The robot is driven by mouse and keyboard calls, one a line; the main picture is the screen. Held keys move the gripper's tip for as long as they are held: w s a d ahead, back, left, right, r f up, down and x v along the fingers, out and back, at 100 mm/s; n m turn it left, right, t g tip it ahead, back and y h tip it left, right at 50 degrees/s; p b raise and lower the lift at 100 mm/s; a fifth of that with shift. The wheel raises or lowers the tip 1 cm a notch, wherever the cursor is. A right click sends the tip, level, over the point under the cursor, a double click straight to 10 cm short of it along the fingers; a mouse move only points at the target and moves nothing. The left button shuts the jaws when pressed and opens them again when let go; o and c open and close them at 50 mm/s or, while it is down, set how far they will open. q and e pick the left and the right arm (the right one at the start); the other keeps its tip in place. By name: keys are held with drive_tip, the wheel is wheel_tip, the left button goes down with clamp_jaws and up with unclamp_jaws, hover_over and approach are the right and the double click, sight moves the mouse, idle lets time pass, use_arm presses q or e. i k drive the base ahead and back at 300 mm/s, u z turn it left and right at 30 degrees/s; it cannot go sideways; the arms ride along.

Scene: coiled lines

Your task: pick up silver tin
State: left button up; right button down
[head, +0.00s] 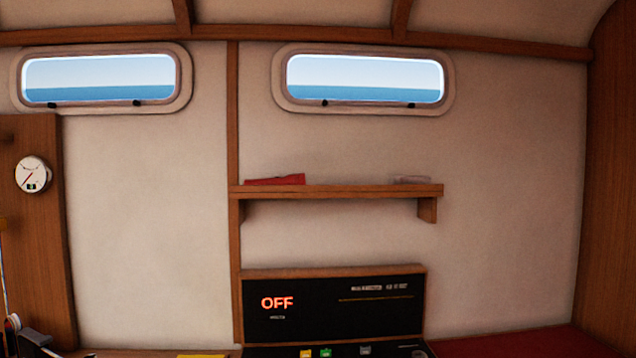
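I cannot make out a silver tin for certain in the head view. A small pale, flat item (411,180) lies at the right end of the wall shelf, too small and faint to identify. Neither of my grippers can be made out in this view.
The wooden shelf (335,191) also holds a flat red item (274,180). Below it stands a black panel (333,310) reading "OFF", with small coloured items along its foot. A red surface (520,343) lies lower right. A round gauge (32,175) hangs at left. Dark objects crowd the lower left corner.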

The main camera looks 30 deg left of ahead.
sight(398, 180)
drive_tip(key=z, duration=0.7)
drive_tip(key=i, duration=0.4)
drive_tip(key=z, duration=0.05)
